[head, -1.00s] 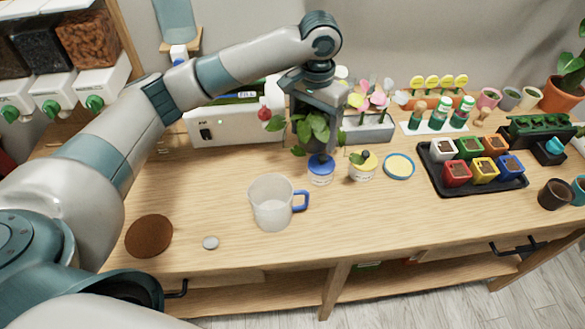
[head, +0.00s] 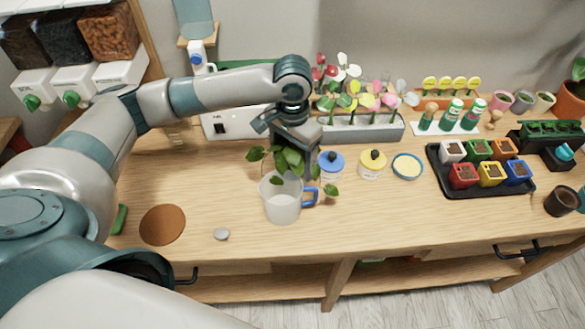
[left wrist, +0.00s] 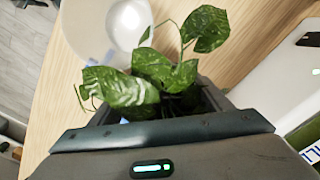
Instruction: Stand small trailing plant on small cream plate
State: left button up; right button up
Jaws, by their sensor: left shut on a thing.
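The small trailing plant (head: 289,157) has green leaves and hangs in my left gripper (head: 291,146), which is shut on it. In the head view, it overlaps the back rim of the clear jug; its pot is mostly hidden by the gripper and leaves. In the left wrist view, the plant's variegated leaves (left wrist: 150,75) spread in front of the jaws (left wrist: 165,105). A small round cream plate with a blue rim (head: 408,177) lies flat and empty on the table, right of the gripper. My right gripper is not in view.
The clear jug with a blue handle (head: 282,208) stands just in front of the plant. A blue-lidded jar (head: 331,165) and a yellow-lidded jar (head: 372,164) stand between plant and plate. A black tray of pots (head: 440,178) is farther right. A brown disc (head: 162,225) lies at left.

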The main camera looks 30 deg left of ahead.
aim_at(293, 153)
pick_arm(q)
jog(key=shift+f+p, duration=0.45)
jog(key=shift+f, duration=1.45)
jog(key=o, duration=1.2)
jog(key=shift+f, duration=0.1)
jog(key=shift+r, duration=0.65)
notch_tip(293, 153, up, 9)
jog(key=shift+r+b, duration=0.2)
jog(key=shift+b, duration=0.85)
jog(key=shift+r, duration=0.8)
